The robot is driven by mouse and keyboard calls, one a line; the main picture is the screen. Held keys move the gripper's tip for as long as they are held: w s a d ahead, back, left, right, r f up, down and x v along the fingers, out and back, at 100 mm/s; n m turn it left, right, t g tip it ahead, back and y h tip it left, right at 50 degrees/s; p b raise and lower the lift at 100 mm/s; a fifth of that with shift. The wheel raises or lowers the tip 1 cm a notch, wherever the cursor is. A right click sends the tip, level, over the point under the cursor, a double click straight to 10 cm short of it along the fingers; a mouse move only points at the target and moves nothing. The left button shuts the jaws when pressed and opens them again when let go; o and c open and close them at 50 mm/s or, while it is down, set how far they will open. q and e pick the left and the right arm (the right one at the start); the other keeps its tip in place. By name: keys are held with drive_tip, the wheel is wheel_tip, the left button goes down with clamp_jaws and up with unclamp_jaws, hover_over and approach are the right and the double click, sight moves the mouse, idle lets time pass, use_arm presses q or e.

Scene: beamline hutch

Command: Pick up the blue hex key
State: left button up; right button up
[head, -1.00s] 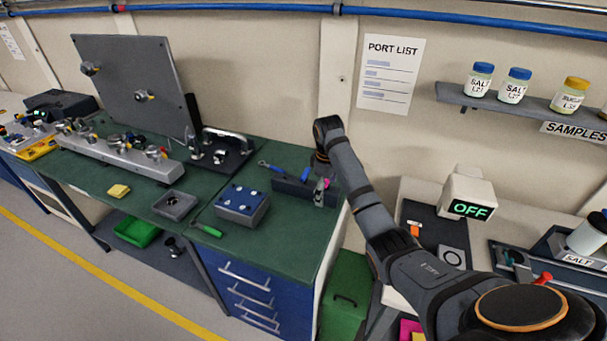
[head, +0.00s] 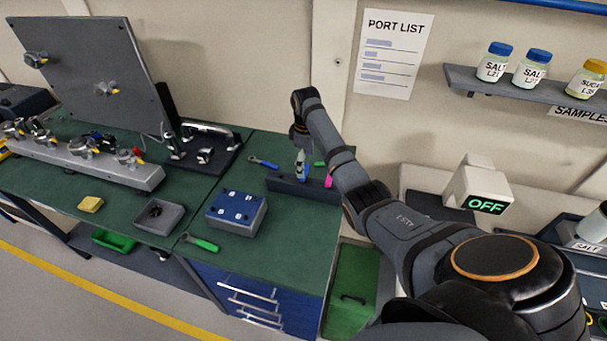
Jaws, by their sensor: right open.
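A dark rack (head: 288,187) stands near the right end of the green bench and holds upright coloured handles. The blue handle (head: 302,174) in it appears to be the blue hex key; its shaft is hidden in the rack. A pink handle (head: 328,181) stands to its right, and a green one (head: 319,164) shows behind. My right gripper (head: 300,157) is open and points down at the blue handle. Its fingertips overlap the handle's top in the picture; I cannot tell whether they touch it. My left gripper is out of view.
A blue-handled tool (head: 263,163) lies behind the rack. In front are a blue-topped block (head: 236,208), a green-handled tool (head: 201,243) and a grey tray (head: 160,216). A dark stand with a metal handle (head: 208,148) is to the left. The wall is close behind.

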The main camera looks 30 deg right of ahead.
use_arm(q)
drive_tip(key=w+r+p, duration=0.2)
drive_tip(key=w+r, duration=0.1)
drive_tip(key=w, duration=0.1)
use_arm(e)
drive_tip(key=shift+a+f, duration=0.25)
drive_tip(key=shift+f, duration=0.85)
drive_tip(key=shift+s+f, duration=0.2)
drive_tip(key=shift+f, duration=1.1)
drive_tip(key=c, duration=1)
drive_tip(key=shift+w, duration=0.1)
drive_tip(key=c, duration=0.3)
drive_tip(key=shift+r, duration=0.45)
wheel_tip(320, 180, up, 8)
drive_tip(key=b, duration=0.2)
drive_tip(key=shift+r+b, duration=0.15)
drive_tip(key=shift+b, duration=0.25)
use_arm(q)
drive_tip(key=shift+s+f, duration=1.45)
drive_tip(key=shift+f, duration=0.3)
use_arm(e)
drive_tip(key=shift+r, duration=0.45)
